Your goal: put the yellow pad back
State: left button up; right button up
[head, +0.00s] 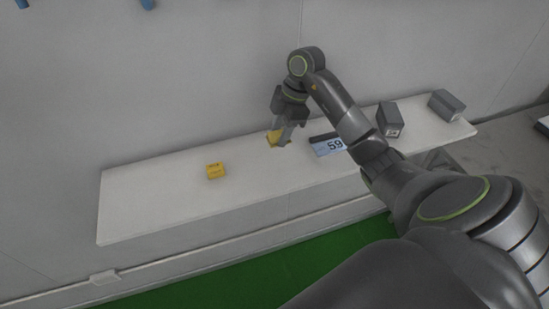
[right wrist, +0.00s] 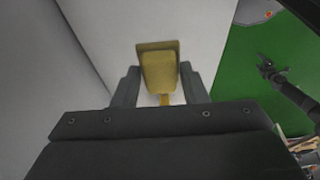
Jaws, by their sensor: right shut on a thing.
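The yellow pad (head: 277,137) is at my right gripper's fingertips, over the middle of the white shelf (head: 150,198). My right gripper (head: 284,134) points down and is shut on the pad. In the right wrist view the yellow pad (right wrist: 158,70) shows between the two grey fingers (right wrist: 160,88). Whether its underside touches the shelf I cannot tell. In the right wrist view a dark arm end, seemingly my left gripper (right wrist: 267,68), shows small over the green floor; its jaws are too small to read.
A small yellow box (head: 215,170) lies on the shelf to the left. A display reading 59 (head: 328,146) is close right of the gripper, partly behind my arm. Two grey blocks (head: 390,119) (head: 446,105) stand farther right. A wall backs the shelf; its left end is clear.

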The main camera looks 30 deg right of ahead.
aim_at(277, 159)
notch_tip(277, 159, down, 3)
jog(key=shift+w+d+r+p, duration=0.1)
jog(key=shift+w+p, duration=0.05)
jog(key=shift+p, duration=0.3)
notch_tip(277, 159, down, 4)
jog(key=shift+r+p, duration=0.25)
jog(key=shift+p, duration=0.3)
jog(key=shift+f, duration=0.4)
pick_arm(q)
jog(key=shift+d+r, duration=0.25)
jog(key=shift+r, duration=0.95)
pick_arm(e)
jog(key=shift+f, duration=0.1)
jog(key=shift+f, duration=0.15)
pick_arm(q)
jog(key=shift+a+f, duration=0.1)
pick_arm(e)
jog(key=o, duration=0.9)
